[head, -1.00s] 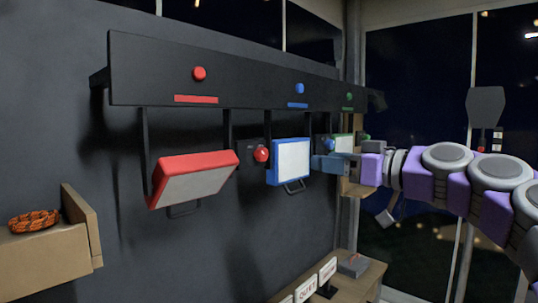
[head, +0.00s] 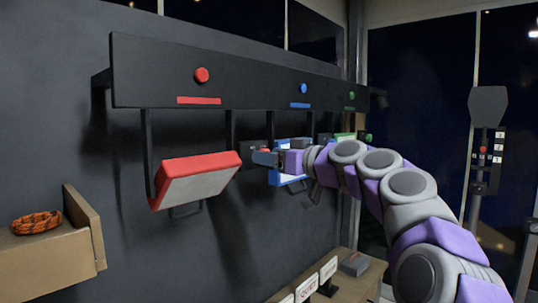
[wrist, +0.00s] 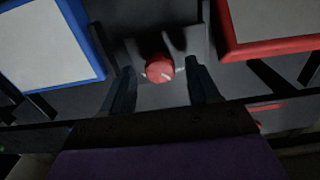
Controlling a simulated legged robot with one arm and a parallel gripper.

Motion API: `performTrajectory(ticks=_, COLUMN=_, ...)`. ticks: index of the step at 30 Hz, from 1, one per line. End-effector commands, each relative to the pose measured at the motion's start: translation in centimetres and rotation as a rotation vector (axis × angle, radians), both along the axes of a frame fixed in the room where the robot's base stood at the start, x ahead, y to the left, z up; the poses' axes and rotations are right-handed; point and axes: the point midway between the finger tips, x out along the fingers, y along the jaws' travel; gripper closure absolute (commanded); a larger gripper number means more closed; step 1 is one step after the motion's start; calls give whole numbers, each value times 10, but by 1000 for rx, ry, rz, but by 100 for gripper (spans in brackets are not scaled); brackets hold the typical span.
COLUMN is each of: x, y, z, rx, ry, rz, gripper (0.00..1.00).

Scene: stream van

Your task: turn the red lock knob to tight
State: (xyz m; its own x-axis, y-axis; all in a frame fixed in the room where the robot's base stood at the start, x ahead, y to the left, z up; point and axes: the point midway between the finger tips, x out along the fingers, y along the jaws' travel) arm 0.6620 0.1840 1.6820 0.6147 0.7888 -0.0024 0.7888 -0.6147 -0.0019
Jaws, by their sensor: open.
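The red lock knob (wrist: 160,68) is a round red knob with a pale mark, on a dark bracket between the red panel and the blue panel. In the wrist view it lies between and just beyond the two dark fingers of my open gripper (wrist: 160,88), with a gap on each side.
The tilted red-framed panel (head: 195,179) hangs left of the gripper. The blue-framed panel (head: 288,179) hangs behind my wrist, partly hidden. A black rail (head: 240,80) with coloured buttons runs above. An orange coiled cord (head: 36,222) lies on a shelf at left.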

Motion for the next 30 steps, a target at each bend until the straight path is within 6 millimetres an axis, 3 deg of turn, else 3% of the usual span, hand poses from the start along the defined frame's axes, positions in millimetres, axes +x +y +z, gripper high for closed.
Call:
performTrajectory(ticks=15, x=8, y=10, z=0, rx=1, ry=0, rz=0, gripper=40)
performTrajectory(ticks=30, x=8, y=10, z=0, rx=1, ry=0, rz=-1, gripper=88)
